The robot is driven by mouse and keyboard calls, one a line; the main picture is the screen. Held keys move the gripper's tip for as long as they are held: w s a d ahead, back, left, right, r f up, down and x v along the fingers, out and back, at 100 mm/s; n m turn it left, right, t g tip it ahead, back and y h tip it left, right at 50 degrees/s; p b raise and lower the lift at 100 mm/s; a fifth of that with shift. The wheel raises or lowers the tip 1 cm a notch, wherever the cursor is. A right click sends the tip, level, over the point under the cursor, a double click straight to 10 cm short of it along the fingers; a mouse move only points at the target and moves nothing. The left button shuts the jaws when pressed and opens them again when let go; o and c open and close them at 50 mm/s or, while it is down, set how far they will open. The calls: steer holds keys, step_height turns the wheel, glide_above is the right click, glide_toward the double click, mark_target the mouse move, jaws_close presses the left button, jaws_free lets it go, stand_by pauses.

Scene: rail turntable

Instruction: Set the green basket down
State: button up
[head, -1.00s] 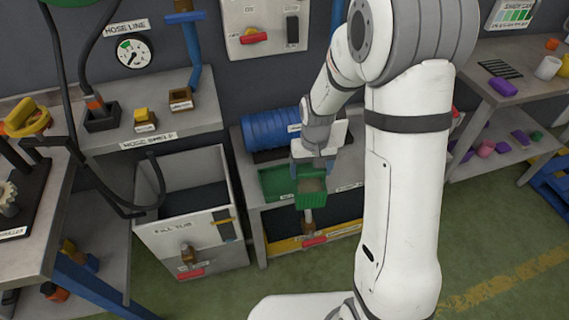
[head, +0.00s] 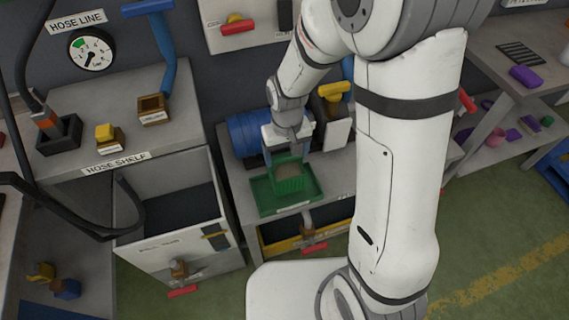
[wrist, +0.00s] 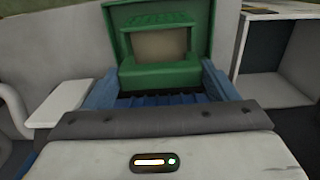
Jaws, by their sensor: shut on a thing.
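The green basket (head: 289,182) is held by my gripper (head: 287,163), whose blue fingers are shut on it. The basket appears upright, with a beige inside. It is over the green tray (head: 262,201) on the bench in the head view; I cannot tell whether its bottom touches the tray. In the wrist view the basket (wrist: 160,72) sits between the blue fingers (wrist: 160,88), with the green tray (wrist: 190,8) around and behind it. The basket's underside is hidden.
A blue cylinder (head: 248,135) lies behind the tray, close to my gripper. An open fill tub (head: 170,240) stands to the left, below the hose shelf (head: 75,130). A yellow handle (head: 333,91) stands behind right. A red-handled valve (head: 313,247) is below the bench front.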

mark_target(286, 163)
steer(key=shift+s+a+f, duration=0.1)
steer(key=shift+s+f, duration=0.05)
steer(key=shift+f, duration=1.7)
steer(key=shift+f+b, duration=0.25)
steer(key=shift+b, duration=0.1)
steer(key=o, duration=1.5)
steer(key=shift+r, duration=0.1)
step_height(286, 163, up, 12)
steer(key=shift+r+p, duration=0.2)
steer(key=shift+p, duration=0.65)
steer(key=s+d+r+m+t, duration=0.2)
steer(key=s+d+r+m, duration=0.1)
steer(key=s+d+r, duration=0.6)
steer(key=s+d, duration=0.3)
